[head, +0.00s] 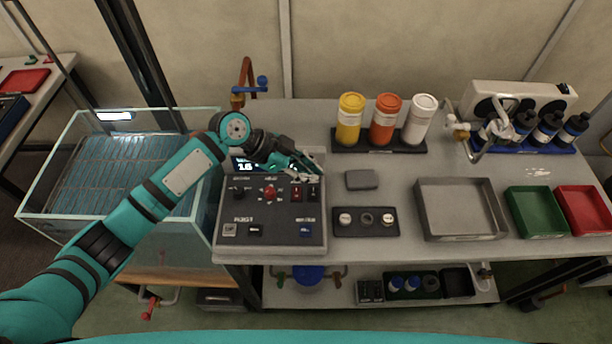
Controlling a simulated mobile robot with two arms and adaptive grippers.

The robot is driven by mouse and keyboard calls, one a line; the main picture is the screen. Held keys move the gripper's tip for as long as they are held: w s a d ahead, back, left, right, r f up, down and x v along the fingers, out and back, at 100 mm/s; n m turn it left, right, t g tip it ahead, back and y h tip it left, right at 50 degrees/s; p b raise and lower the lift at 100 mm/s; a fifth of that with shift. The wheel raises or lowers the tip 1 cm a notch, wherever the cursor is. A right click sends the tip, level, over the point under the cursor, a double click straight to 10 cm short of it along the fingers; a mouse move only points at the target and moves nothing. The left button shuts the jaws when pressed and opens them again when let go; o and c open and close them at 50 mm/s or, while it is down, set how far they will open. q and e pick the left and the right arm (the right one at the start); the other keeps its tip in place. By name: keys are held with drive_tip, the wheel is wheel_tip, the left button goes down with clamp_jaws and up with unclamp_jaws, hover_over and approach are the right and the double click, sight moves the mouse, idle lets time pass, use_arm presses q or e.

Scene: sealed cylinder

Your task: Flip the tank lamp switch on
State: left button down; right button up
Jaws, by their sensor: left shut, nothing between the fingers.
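A grey control box (270,215) stands at the left end of the bench, with a small display, a red knob (269,193), several buttons and two rocker-like switches at its upper right. One switch is red (297,195) and one is dark (312,193). The labels are too small to read, so I cannot tell which is the tank lamp switch or its position. My left gripper (316,175) is shut and empty, just above the box's upper right, close to the two switches. I cannot tell whether it touches them. The glass tank (50,205) stands left of the box. My right gripper is not in view.
Yellow, orange and white jars (383,120) stand on a dark rack at the back. A grey block (361,180) and a small dark tray (366,222) lie right of the box. A grey tray (460,225), green bin (535,228) and red bin (583,228) stand further right.

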use_arm(q)
drive_tip(key=w+b+v, duration=0.1)
drive_tip(key=b+v, duration=0.1)
drive_tip(key=v, duration=0.6)
drive_tip(key=shift+a, duration=0.45)
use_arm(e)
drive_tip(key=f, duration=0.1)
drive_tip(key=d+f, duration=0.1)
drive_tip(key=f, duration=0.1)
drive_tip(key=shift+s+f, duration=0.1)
use_arm(q)
drive_tip(key=shift+w+d, duration=0.1)
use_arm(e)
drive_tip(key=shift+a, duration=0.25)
